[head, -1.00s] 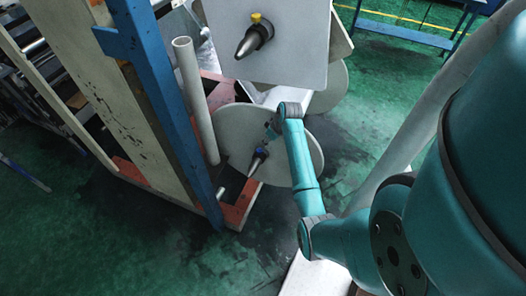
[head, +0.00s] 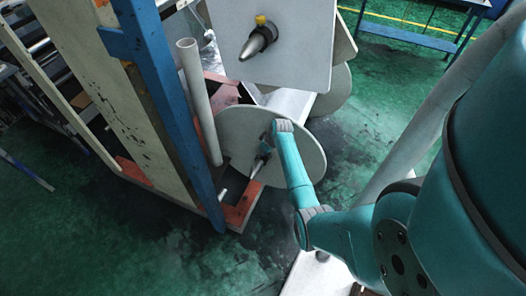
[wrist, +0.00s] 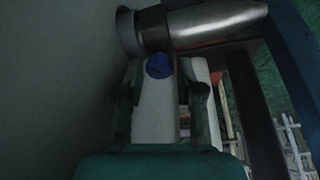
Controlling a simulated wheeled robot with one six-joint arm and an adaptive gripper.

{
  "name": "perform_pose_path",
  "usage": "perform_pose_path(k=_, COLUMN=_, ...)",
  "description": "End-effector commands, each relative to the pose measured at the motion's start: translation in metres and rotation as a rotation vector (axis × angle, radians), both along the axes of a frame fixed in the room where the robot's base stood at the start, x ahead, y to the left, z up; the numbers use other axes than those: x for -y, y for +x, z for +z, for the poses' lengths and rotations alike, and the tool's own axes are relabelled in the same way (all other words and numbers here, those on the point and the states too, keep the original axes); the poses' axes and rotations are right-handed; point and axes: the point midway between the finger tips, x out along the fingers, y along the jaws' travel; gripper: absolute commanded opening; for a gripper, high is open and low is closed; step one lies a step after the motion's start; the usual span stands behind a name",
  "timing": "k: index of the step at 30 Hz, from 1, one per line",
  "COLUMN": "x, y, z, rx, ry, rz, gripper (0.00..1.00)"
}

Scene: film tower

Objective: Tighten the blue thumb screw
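The blue thumb screw (wrist: 159,66) sits on the underside of a metal spindle (wrist: 215,22) in the wrist view. My gripper (wrist: 160,76) points at it from below, with its two fingers apart and the screw's head between or just beyond the tips. I cannot tell whether the fingers touch it. In the head view the lower spindle (head: 257,165) sticks out from a round grey disc (head: 232,128). My arm's end hides most of the gripper there, and the screw is too small to make out clearly.
A square grey plate (head: 295,55) stands above, with another spindle (head: 258,42) bearing a yellow thumb screw (head: 261,20). A blue post (head: 165,90) and a grey tube (head: 199,100) stand to the left. The disc's face is close beside my gripper.

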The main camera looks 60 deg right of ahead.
Motion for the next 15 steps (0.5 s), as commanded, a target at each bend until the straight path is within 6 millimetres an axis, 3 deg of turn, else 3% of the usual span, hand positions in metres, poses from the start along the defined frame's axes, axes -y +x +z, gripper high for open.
perform_pose_path(k=3, x=0.0, y=-0.0001, z=0.0001, rx=0.0, ry=0.0, rz=0.0, gripper=0.35)
perform_pose_path(k=7, x=0.0, y=-0.0002, z=0.0, rx=0.0, ry=0.0, rz=0.0, gripper=0.03)
perform_pose_path(k=8, x=0.0, y=-0.0002, z=0.0, rx=0.0, ry=0.0, rz=0.0, gripper=0.0)
perform_pose_path(k=15, x=-0.0004, y=-0.0004, z=-0.0001, rx=-0.001, ry=0.001, rz=-0.012, gripper=0.0)
